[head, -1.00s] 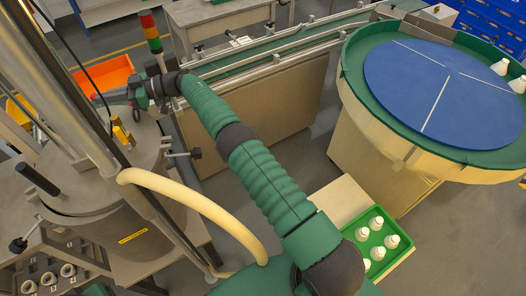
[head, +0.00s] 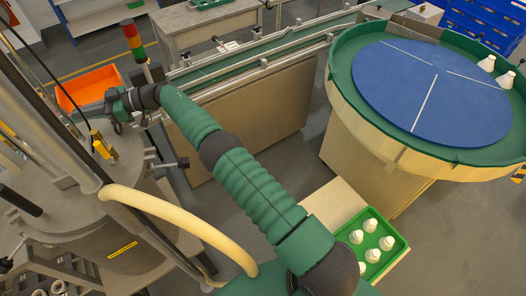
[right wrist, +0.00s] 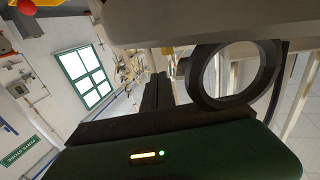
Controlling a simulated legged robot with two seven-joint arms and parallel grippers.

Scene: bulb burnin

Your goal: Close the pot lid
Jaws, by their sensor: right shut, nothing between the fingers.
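The grey metal pot (head: 128,250) stands at the left of the head view, with a yellow label on its side. Its grey round lid (head: 60,175) lies over the top, with yellow fittings (head: 103,145) on it; I cannot tell whether it is fully seated. My right gripper (head: 90,112) is shut and empty, beyond the lid and in front of the orange bin. In the right wrist view the dark fingers (right wrist: 156,92) point away from the camera, with a dark ring (right wrist: 235,75) beside them. My left gripper is not in view.
A thick cream hose (head: 190,228) and a metal post cross in front of the pot. The orange bin (head: 90,90) and a signal tower (head: 133,40) are beyond. A conveyor (head: 260,48), a blue turntable (head: 425,90) and a green tray (head: 400,246) of bulbs are to the right.

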